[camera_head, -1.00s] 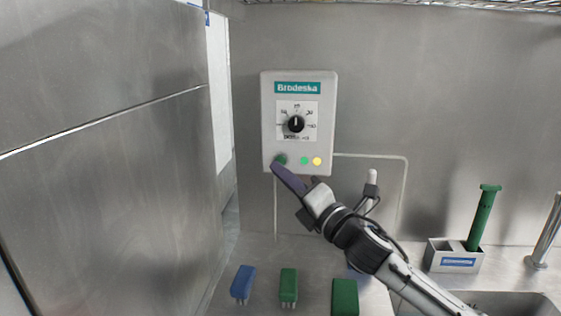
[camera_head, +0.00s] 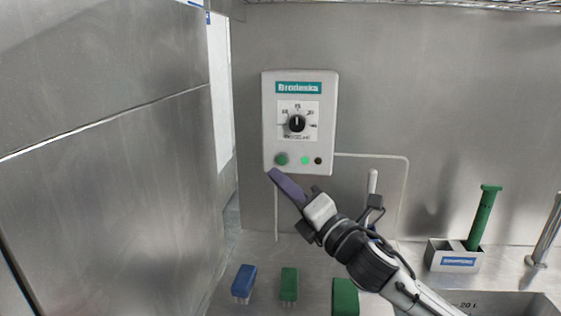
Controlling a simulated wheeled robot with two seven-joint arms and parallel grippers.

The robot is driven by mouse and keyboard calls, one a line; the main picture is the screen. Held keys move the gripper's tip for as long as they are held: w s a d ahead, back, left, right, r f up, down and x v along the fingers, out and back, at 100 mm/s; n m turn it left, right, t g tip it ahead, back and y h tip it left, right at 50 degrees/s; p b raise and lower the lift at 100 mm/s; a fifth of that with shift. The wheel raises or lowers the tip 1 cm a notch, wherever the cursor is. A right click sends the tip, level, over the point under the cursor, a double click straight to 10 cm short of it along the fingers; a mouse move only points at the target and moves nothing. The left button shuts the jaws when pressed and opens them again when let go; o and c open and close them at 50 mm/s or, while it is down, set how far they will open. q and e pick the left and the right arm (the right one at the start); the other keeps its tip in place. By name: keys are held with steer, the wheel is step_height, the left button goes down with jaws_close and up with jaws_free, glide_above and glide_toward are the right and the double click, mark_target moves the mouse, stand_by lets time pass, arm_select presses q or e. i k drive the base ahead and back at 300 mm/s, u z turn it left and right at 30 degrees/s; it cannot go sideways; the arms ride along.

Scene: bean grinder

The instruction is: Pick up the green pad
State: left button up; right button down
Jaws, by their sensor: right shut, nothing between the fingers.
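Two green block-like things that could be the green pad stand on the steel counter: a smaller one (camera_head: 289,284) with short prongs below it, and a larger one (camera_head: 345,297) to its right, cut off by the bottom edge. I cannot tell which is the pad. My right gripper (camera_head: 275,177) is shut and empty, its purple fingers pointing up and left. It is just below the control box, above and behind the green blocks. My left gripper is not in view.
The control box (camera_head: 300,100) on the back wall has a dial, a green button (camera_head: 281,159) and lights. A blue block (camera_head: 243,283) stands left of the green ones. A tray (camera_head: 454,257) with a green cylinder (camera_head: 483,217) stands at right. A steel panel (camera_head: 105,190) closes the left side.

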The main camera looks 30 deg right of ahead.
mark_target(345, 300)
steer(key=k, duration=1.5)
